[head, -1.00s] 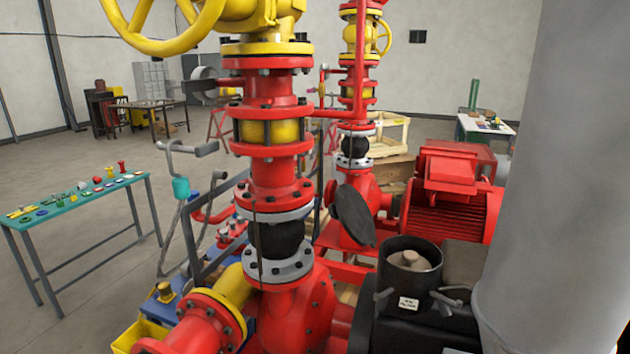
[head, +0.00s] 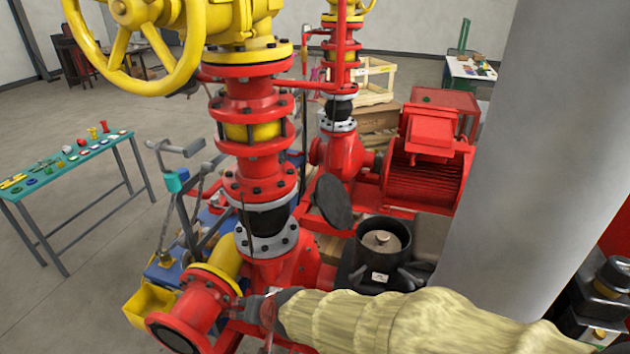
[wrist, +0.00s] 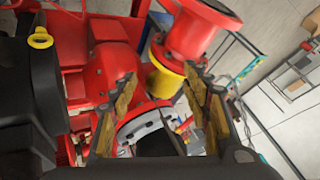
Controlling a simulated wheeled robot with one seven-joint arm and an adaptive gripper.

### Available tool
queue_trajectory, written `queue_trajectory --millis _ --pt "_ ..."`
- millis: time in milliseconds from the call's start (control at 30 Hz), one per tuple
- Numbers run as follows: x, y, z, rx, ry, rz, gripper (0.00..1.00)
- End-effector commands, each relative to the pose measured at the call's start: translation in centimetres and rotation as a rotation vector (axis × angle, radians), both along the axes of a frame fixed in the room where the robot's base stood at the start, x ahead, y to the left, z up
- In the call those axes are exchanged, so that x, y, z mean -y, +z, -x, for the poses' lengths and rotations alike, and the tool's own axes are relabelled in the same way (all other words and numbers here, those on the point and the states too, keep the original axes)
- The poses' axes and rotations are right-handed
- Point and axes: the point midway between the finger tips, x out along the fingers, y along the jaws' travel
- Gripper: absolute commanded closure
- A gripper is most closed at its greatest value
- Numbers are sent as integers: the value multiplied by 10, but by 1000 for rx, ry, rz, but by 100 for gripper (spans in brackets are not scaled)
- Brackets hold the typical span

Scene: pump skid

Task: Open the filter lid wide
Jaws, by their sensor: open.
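The filter is a black round pot (head: 352,262) at centre right in the head view, its top open and a pale knob-like part (head: 381,241) inside. The dark round lid (head: 333,201) stands tilted up at the pot's back left side, clear of the mouth. My gripper (head: 258,310) is at the end of my sleeved arm, in front and left of the pot and apart from the lid. In the wrist view my gripper (wrist: 160,92) has its two fingers spread with nothing held between them. I cannot make out the lid in the wrist view.
Red pipework with a yellow handwheel (head: 135,45) rises left of the filter. A red flanged pipe (head: 185,318) lies close by my gripper. A red motor (head: 430,160) stands behind the pot. A grey column (head: 535,140) fills the right. A table (head: 75,160) with small parts is at left.

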Motion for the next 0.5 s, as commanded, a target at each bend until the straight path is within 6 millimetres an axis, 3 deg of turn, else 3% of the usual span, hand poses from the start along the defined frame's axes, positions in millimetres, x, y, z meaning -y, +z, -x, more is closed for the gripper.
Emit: queue_trajectory --millis 100,233,367,500 --pt "-20 9 -42 96 -158 -81 52" --pt "-16 22 -87 231 -364 -159 52" --pt "16 42 -124 389 -589 -220 52" --pt "66 80 -148 578 -823 -282 52"
